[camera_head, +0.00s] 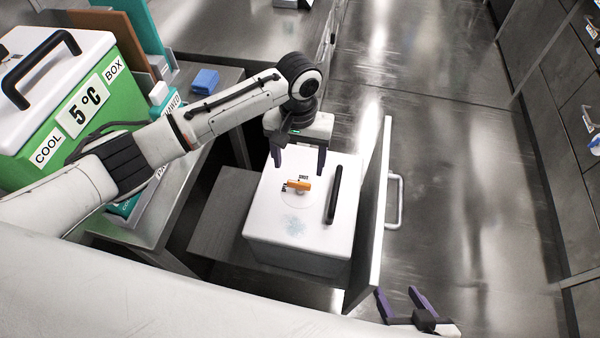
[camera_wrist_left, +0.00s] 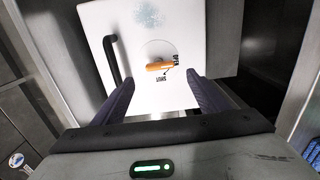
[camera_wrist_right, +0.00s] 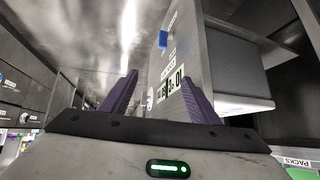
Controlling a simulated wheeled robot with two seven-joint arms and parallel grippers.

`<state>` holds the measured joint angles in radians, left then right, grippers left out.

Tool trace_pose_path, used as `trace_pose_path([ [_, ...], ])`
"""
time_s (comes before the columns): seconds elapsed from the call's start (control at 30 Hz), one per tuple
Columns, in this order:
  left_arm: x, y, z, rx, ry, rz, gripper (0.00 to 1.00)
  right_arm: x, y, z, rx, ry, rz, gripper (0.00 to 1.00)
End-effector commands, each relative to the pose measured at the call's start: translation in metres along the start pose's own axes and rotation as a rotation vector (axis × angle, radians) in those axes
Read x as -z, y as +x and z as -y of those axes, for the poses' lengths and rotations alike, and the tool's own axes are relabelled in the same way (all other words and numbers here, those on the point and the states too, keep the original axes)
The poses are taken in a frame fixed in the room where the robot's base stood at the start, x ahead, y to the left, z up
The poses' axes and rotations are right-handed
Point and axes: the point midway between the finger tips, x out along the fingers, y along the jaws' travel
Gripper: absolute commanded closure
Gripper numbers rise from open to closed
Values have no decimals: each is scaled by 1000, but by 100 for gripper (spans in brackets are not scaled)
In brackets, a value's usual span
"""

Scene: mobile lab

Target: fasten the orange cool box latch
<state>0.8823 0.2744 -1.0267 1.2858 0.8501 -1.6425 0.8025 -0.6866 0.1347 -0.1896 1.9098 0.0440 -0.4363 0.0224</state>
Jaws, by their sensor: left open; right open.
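The orange latch (camera_head: 298,185) lies on top of a white cool box (camera_head: 275,240) in an open drawer. It sits on a faint round plate on the lid, beside small black lettering. The box has a black bar handle (camera_head: 334,194). My left gripper (camera_head: 298,160) is open above the lid, close to the latch and not visibly touching it. In the left wrist view the latch (camera_wrist_left: 160,66) shows ahead of and between the two open fingers. My right gripper (camera_head: 400,292) is open and empty, low at the right, outside the drawer.
The drawer front (camera_head: 381,215) with a grey pull handle (camera_head: 396,202) stands right of the box. A green cool box (camera_head: 50,150) marked 5°C and a small blue block (camera_head: 205,80) are on the left counter. The floor at right is clear.

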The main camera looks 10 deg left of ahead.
Motion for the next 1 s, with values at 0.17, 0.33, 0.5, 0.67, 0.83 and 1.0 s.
trace_pose_path([
  [0.17,-1,37,0,1,0,3,33,-7,2,0,1,1,9,44],
  [0.33,0,61,0,0,0,1,33,-9,4,0,1,0,8,44],
  [0.5,0,73,-1,-1,1,0,33,-9,5,0,1,0,6,44],
  [0.67,0,75,-1,-1,1,0,33,-6,6,0,1,-1,1,44],
  [0.83,0,75,-1,-1,1,0,40,-4,6,0,1,-1,-3,44],
  [1.0,0,75,-1,-1,1,0,68,-4,6,0,1,-1,-3,44],
])
